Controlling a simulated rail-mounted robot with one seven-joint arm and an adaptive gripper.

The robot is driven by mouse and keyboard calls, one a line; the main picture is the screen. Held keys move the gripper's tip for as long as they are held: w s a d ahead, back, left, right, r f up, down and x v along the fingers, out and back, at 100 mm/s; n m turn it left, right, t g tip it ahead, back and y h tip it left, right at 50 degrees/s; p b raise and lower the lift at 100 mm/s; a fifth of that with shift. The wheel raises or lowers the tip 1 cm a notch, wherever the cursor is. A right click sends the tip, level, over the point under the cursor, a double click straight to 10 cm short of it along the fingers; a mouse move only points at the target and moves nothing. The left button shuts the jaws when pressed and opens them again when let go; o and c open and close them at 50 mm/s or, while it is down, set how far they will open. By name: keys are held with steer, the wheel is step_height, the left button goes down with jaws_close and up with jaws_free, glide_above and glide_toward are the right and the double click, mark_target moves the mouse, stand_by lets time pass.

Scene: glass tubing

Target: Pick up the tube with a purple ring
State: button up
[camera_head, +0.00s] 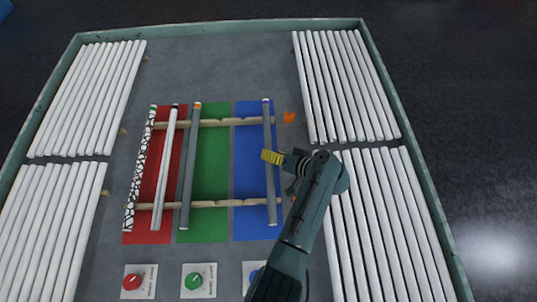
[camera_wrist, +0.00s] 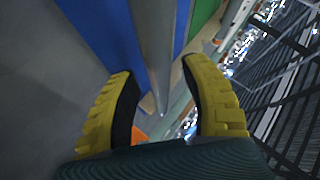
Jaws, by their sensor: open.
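The grey tube with a purple ring (camera_head: 269,150) lies lengthwise over the blue mat (camera_head: 248,150), resting across two wooden rails. The purple ring is at its far end. In the wrist view, my gripper (camera_wrist: 165,92) is open, and a grey tube (camera_wrist: 155,45) passes between the two yellow fingers, with no clear contact. A ring on it cannot be made out in the wrist view.
A grey tube with an orange end (camera_head: 190,165), a white tube (camera_head: 164,170) and a black-patterned tube (camera_head: 140,170) lie left, over green and red mats. Wooden rails (camera_head: 215,203) support the tubes. White tubes (camera_head: 345,85) fill the sides. Red and green knobs (camera_head: 193,280) stand at the front.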

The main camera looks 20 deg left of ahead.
steer(key=shift+w+a+f, duration=0.15)
steer(key=shift+a+f, duration=0.2)
steer(key=shift+a, duration=0.2)
jaws_close()
